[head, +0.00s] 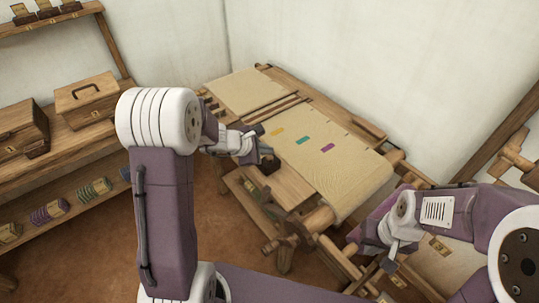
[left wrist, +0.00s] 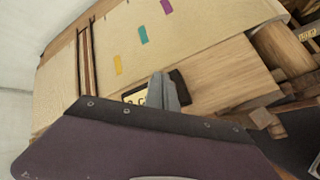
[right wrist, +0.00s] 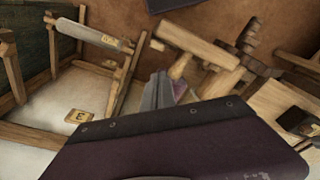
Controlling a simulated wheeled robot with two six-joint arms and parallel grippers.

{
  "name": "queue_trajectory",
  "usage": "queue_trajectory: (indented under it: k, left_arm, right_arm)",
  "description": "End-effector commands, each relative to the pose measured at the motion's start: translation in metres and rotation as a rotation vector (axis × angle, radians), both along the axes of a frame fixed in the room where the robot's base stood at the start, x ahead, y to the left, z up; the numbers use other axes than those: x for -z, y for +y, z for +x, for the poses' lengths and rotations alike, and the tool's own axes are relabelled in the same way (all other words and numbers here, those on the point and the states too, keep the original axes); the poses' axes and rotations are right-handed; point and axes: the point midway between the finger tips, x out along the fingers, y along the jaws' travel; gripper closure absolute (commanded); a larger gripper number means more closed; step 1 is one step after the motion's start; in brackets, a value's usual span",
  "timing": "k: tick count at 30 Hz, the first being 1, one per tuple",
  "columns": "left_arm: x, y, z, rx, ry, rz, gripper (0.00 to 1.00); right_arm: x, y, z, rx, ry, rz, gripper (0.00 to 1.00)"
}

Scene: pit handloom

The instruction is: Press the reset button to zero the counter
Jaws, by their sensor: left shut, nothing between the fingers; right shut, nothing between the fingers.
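In the left wrist view, a dark-cased counter (left wrist: 181,88) with a pale, partly readable plate (left wrist: 135,98) sits on the loom's wooden board beside the cloth. My left gripper (left wrist: 163,88) is shut and empty, its fingertips over the counter and covering its middle. I cannot tell whether they touch it. No reset button can be made out; the fingers may hide it. In the head view, my left gripper (head: 266,160) is at the loom's near left side. My right gripper (head: 388,264) is shut and empty near the loom's right end; it also shows in the right wrist view (right wrist: 158,88).
The woven cloth (head: 330,165) with yellow, teal and purple marks covers the loom top. Wooden rollers and beams stick out at its near right end. A shelf with wooden boxes (head: 90,97) and yarn stands at left. Walls close off the back.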

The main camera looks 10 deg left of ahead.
Motion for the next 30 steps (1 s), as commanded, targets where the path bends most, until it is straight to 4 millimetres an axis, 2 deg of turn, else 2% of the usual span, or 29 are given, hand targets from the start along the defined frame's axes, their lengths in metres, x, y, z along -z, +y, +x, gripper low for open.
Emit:
queue_trajectory:
  k: [1,12,27,30]
  left_arm:
    - [-0.005,0.0,0.0,-0.001,-0.001,0.0,1.0]
    - [-0.007,0.0,0.0,-0.001,0.0,-0.001,1.0]
    - [-0.055,0.0,0.0,-0.001,-0.001,0.0,1.0]
    - [-0.056,0.0,0.0,-0.001,0.0,-0.001,1.0]
  right_arm:
    - [-0.004,0.0,0.0,0.0,0.0,0.0,1.0]
    - [-0.005,0.0,0.0,0.0,0.0,0.0,1.0]
    - [-0.045,0.0,0.0,0.0,0.0,0.0,1.0]
    - [-0.045,0.0,0.0,0.0,0.0,0.0,1.0]
